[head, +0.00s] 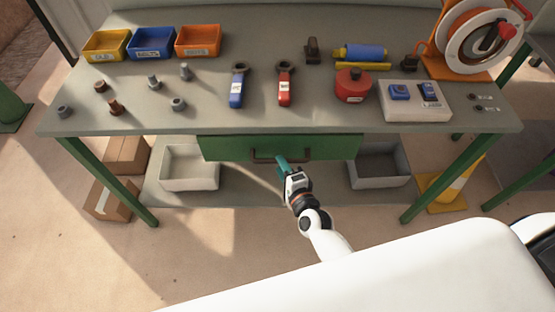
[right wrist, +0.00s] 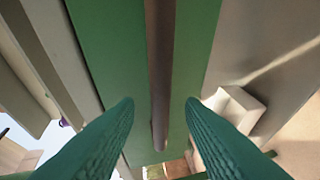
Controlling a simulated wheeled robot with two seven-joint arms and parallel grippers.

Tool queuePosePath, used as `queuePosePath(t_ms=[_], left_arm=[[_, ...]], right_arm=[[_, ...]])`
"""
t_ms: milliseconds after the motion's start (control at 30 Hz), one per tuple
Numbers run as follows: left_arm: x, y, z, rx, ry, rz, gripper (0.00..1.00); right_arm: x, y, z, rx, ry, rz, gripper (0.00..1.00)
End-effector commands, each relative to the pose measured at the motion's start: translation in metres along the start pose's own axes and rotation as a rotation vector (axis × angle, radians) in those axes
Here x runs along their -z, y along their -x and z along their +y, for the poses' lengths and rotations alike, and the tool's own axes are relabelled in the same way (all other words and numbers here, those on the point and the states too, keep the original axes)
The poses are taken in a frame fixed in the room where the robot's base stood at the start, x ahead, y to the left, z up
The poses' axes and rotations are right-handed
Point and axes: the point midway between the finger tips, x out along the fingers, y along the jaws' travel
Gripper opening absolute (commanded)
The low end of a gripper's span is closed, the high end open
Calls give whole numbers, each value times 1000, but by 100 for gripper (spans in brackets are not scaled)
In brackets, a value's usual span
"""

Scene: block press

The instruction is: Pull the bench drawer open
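The green bench drawer (head: 225,147) sits under the front edge of the workbench and looks shut. Its dark brown bar handle (head: 262,160) is at the middle of its front. My right gripper (head: 281,161), with teal fingers, is at the right part of the handle. In the right wrist view my right gripper (right wrist: 160,102) is open. The handle (right wrist: 160,70) runs lengthwise in line with the gap between the fingers, with drawer front (right wrist: 105,40) on both sides. Neither finger visibly touches the bar; I cannot tell how deep it sits between them. My left gripper is not in view.
The workbench top (head: 210,115) carries bins, bolts, wrenches, a red can (head: 351,86) and a switch box (head: 415,105). Grey bins (head: 190,180) (head: 378,172) stand on the lower shelf, left and right of the drawer. The floor in front is mostly clear.

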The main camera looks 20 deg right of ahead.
Motion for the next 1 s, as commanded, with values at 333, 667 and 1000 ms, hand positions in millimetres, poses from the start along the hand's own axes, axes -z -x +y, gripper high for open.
queuePosePath(t_ms=[333, 667, 1000], left_arm=[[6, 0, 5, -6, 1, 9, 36], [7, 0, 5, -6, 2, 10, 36], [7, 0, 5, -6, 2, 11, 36]], right_arm=[[0, -33, 0, 0, 2, 0, 36], [0, -34, 0, 1, 2, 0, 24], [0, -34, 0, 1, 2, 0, 0]])
